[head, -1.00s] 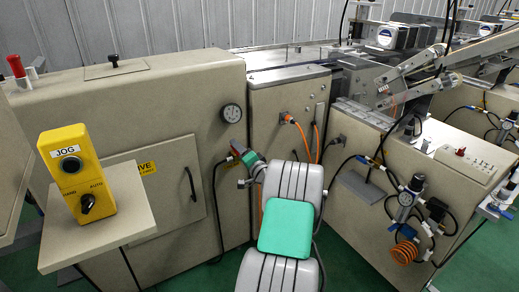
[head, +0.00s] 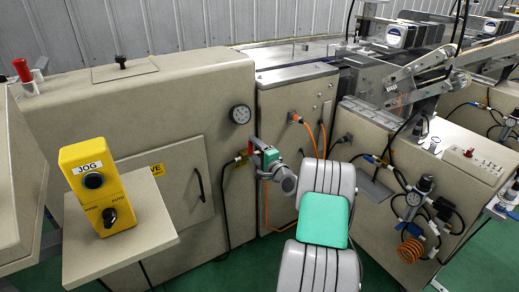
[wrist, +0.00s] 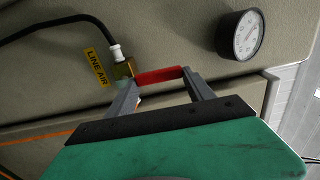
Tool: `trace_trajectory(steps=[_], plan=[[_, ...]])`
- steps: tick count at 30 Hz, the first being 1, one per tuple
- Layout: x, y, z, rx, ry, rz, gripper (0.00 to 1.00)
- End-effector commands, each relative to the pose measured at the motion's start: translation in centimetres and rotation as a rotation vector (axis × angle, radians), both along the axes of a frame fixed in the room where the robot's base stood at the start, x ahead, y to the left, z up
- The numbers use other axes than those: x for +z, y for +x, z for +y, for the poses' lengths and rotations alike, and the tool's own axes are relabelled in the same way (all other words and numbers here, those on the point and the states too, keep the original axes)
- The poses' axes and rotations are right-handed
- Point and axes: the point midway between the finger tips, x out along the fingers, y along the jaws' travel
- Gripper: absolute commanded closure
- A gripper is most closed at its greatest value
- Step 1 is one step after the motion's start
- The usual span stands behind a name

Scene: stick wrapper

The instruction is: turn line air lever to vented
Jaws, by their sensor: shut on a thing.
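The line air lever (wrist: 160,75) is a red handle on a brass valve (wrist: 123,69) on the beige machine's front. In the wrist view it points right from the valve, lying between my fingertips. My gripper (wrist: 165,82) is shut on the red handle, one finger at each end. In the head view my gripper (head: 257,152) is at the machine front below the gauge; the lever is small there and partly hidden. A yellow LINE AIR label (wrist: 95,68) is left of the valve. A black hose (wrist: 50,22) curves in to a white fitting (wrist: 115,52) above the valve.
A round pressure gauge (wrist: 240,35) sits close right of the lever; the head view shows it above my gripper (head: 240,114). Orange cables (head: 310,135) hang to the right. A yellow JOG box (head: 97,185) stands on a shelf at front left. Green floor is open below.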

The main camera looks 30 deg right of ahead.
Motion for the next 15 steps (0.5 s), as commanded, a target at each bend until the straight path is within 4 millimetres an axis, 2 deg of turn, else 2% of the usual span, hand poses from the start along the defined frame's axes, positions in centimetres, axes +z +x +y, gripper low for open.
trace_trajectory(steps=[7, 8, 15], plan=[[-0.03, -0.04, -0.05, -0.001, 0.005, 0.000, 1.00], [-0.03, -0.05, -0.05, -0.001, 0.005, 0.000, 0.36], [-0.02, -0.09, -0.14, -0.002, 0.003, 0.000, 0.17]])
